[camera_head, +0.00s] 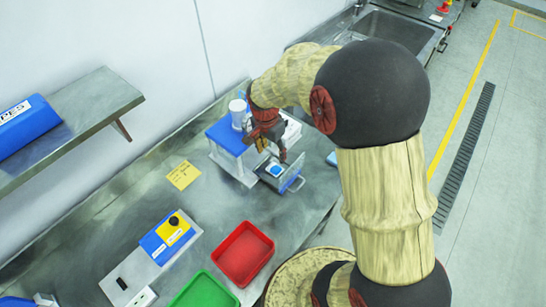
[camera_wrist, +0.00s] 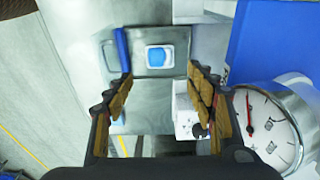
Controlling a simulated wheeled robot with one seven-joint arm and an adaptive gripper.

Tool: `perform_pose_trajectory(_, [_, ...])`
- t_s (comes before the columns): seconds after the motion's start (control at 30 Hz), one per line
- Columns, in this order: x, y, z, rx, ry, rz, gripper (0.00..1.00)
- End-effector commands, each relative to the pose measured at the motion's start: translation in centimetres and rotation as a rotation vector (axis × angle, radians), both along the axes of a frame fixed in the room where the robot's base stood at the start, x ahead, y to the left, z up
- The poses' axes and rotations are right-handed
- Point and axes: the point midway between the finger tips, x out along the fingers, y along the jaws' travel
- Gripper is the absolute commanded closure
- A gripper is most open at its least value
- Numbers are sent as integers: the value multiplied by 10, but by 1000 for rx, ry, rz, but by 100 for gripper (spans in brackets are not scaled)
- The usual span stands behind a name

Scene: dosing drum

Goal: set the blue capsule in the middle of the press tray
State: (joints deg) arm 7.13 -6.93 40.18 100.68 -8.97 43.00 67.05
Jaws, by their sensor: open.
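The blue capsule (camera_wrist: 159,56) shows as a rounded blue shape with a pale rim, lying near the middle of the dark press tray (camera_wrist: 178,70). In the head view the capsule (camera_head: 275,170) also sits on the pulled-out tray (camera_head: 293,181), in front of the blue and white press (camera_head: 228,137). My gripper (camera_wrist: 159,76) is open, and nothing is between its fingers. In the wrist view the capsule lies beyond the fingertips, apart from both. In the head view my gripper (camera_head: 272,143) is over the tray; its fingertips are small and partly unclear.
A round gauge (camera_wrist: 268,128) and the press's blue side stand close to my right finger. A red bin (camera_head: 243,254), a green bin (camera_head: 204,291) and a control box (camera_head: 168,236) stand on the bench. A wall shelf (camera_head: 95,100) is at left.

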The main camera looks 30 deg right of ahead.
Motion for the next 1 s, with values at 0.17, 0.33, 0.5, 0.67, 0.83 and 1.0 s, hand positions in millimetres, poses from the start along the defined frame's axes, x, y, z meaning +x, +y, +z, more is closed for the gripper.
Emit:
perform_pose_trajectory(0.17, [-1,2,16,1,-1,5,44])
perform_pose_trajectory(0.33, [-12,12,56,-3,-38,114,44])
perform_pose_trajectory(0.5, [-47,34,126,-24,-115,373,44])
perform_pose_trajectory(0.67, [-96,54,179,-67,-191,641,44])
perform_pose_trajectory(0.83, [-149,72,212,-134,-264,908,44])
perform_pose_trajectory(1.0, [-186,83,223,-190,-310,1091,44])
